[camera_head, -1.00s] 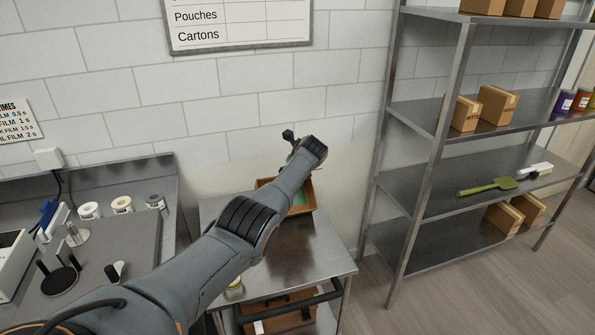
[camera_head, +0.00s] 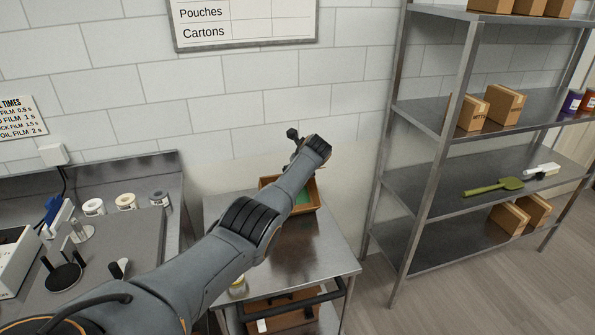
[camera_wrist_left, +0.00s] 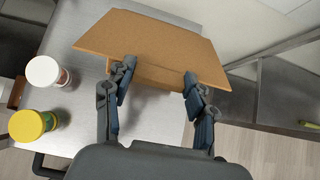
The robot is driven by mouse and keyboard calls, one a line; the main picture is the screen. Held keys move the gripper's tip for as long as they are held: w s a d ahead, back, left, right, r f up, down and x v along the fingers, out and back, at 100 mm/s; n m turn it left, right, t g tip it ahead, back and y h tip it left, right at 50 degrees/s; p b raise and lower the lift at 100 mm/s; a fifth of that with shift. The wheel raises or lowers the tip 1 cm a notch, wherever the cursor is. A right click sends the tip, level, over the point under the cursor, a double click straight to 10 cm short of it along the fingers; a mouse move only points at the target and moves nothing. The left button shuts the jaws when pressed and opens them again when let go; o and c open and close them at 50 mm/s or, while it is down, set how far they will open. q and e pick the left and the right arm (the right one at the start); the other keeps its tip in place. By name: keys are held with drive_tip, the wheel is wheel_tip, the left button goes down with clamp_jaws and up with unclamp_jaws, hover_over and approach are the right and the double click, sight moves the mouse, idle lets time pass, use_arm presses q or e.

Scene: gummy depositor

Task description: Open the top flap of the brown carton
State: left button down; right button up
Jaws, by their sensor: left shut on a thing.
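The brown carton (camera_wrist_left: 150,45) shows in the left wrist view as a broad tan cardboard panel with a smaller brown part under its near edge. My left gripper (camera_wrist_left: 158,75) is at that near edge, with one finger at each side of the smaller part, shut on the carton. The exact contact is hard to see. In the head view my left arm reaches over a metal cart (camera_head: 290,250) and hides its own fingers. A brown open-looking box (camera_head: 317,196) with green inside shows behind the arm; I cannot tell whether it is the same carton. My right gripper is not in view.
A white-lidded jar (camera_wrist_left: 45,72) and a yellow-lidded jar (camera_wrist_left: 30,124) stand left of the gripper. A steel shelf rack (camera_head: 420,180) with small cartons stands to the right. A counter (camera_head: 130,215) is at left. The tiled wall is close behind the cart.

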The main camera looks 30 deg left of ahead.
use_arm(q)
drive_tip(key=shift+w, duration=0.1)
drive_tip(key=shift+c, duration=2.2)
unclamp_jaws()
drive_tip(key=shift+r, duration=0.15)
drive_tip(key=v, duration=1.2)
